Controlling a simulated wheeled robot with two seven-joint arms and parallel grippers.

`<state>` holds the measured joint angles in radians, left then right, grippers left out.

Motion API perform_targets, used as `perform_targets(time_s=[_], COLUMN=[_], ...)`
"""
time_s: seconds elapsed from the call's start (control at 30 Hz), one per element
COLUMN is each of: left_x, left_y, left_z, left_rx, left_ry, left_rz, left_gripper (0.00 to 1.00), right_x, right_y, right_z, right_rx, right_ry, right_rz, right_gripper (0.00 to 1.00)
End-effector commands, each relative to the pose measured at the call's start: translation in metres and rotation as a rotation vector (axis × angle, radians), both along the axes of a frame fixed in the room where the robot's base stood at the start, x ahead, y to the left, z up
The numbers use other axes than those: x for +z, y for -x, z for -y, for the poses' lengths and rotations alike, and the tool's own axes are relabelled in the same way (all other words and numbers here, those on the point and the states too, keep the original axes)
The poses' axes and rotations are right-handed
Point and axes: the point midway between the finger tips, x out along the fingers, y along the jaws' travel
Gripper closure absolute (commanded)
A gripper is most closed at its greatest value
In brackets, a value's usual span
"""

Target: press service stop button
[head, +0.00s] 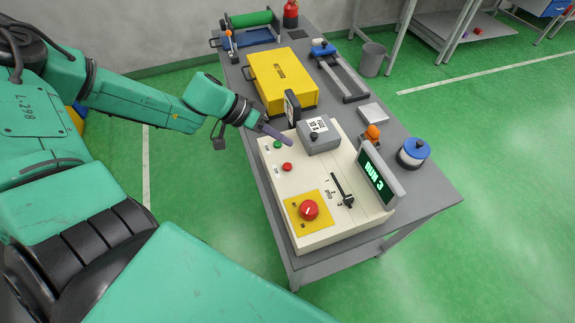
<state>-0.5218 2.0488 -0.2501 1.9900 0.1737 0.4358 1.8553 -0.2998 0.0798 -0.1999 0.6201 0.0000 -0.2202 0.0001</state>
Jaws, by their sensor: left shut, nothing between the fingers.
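A cream control box (275,205) stands on the near end of the grey table. On its top are a small green button (278,144), a small red button (287,167), and a large red knob (308,210) on a yellow plate. The labels beside the buttons are too small to read. A tilted display (377,176) on its right side reads "RUN 3". My left gripper (277,134) is shut and empty, above the box's far left corner, close to the green button. Any gap between its tips and the box cannot be judged. My right gripper is out of view.
A grey fuse box (318,138) and a black lever (342,190) rise from the control box. Behind stand a small dark upright panel (291,108) and a yellow case (282,77). An orange object (372,132) and a blue-lidded jar (413,152) stand to the right.

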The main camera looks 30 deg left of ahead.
Motion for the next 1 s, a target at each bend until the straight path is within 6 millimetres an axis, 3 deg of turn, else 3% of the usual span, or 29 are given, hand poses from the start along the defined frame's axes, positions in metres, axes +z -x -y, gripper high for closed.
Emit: perform_targets(time_s=[0.5, 1.0], left_x=[-0.077, -0.084], left_y=[0.0, 0.0], left_z=[0.0, 0.0], left_rx=[0.001, 0.0], left_ry=[0.0, 0.0], left_rz=[-0.001, 0.001], left_gripper=[1.0, 1.0], right_x=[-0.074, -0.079], right_y=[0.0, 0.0], right_z=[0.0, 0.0], right_rx=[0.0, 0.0], right_ry=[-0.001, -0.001], right_rz=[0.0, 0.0], right_gripper=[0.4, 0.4])
